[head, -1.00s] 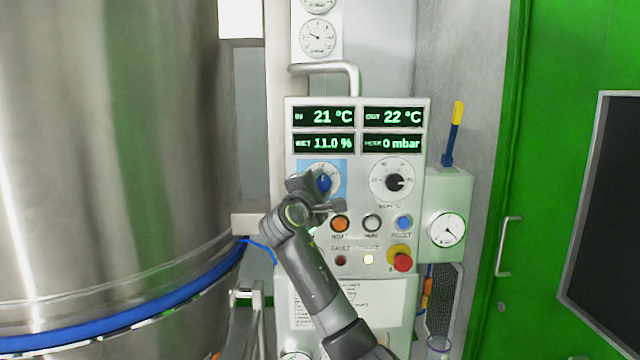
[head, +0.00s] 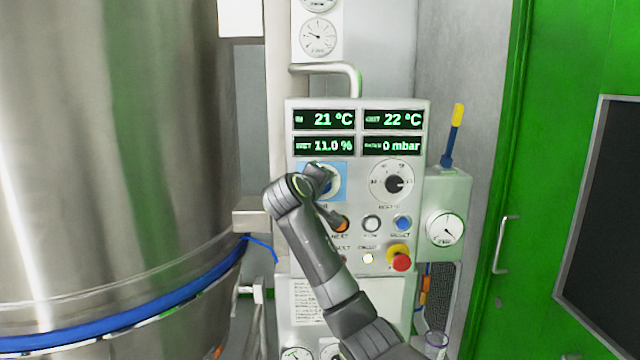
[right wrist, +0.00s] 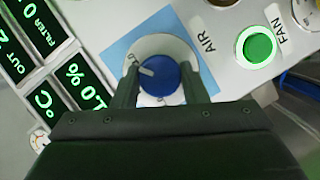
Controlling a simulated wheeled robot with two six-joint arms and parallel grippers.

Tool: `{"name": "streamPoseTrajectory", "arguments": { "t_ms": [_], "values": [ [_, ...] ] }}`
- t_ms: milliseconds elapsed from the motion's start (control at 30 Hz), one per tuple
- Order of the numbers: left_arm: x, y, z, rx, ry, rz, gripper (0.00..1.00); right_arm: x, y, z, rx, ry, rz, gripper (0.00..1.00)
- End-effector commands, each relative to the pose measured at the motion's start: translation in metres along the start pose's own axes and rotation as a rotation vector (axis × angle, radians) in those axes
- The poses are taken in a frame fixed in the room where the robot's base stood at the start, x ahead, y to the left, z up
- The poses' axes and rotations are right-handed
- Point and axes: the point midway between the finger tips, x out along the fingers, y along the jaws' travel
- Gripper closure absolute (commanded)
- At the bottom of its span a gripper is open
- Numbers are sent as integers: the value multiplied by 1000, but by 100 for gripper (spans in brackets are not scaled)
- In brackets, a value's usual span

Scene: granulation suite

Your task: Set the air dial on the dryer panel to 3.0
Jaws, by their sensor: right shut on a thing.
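The air dial is a blue knob (right wrist: 165,84) with a pale pointer line, on a white round scale over a light-blue square, beside the word AIR in the right wrist view. Its pointer aims left and slightly up in that picture; I cannot read the value there. My right gripper (right wrist: 162,78) is shut on the knob, one finger at each side. In the head view the dryer panel (head: 357,200) faces me, and my right gripper (head: 322,180) covers most of the dial on its blue square (head: 341,168). My left gripper is not in view.
A second dial (head: 394,183) with a black knob sits right of the air dial. Below are an orange button (head: 342,224), a blue button (head: 404,223) and a red knob (head: 402,263). A lit green FAN button (right wrist: 257,47) is close to my right gripper. A steel vessel (head: 110,150) stands left.

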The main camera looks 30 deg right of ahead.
Motion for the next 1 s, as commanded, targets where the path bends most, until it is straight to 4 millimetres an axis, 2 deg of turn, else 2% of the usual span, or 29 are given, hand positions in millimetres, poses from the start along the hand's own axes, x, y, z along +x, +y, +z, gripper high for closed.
{"name": "streamPoseTrajectory", "arguments": {
  "t_ms": [300,767,800,933,1000],
  "values": [
    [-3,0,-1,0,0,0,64,0,0,0,79,0,-36,83],
    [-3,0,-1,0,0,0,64,0,-1,0,88,0,-39,83],
    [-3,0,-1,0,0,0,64,0,-1,0,88,0,-39,55],
    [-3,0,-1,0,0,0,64,0,0,0,88,0,-38,39],
    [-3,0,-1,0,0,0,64,0,0,0,88,0,-38,39]
  ]
}}
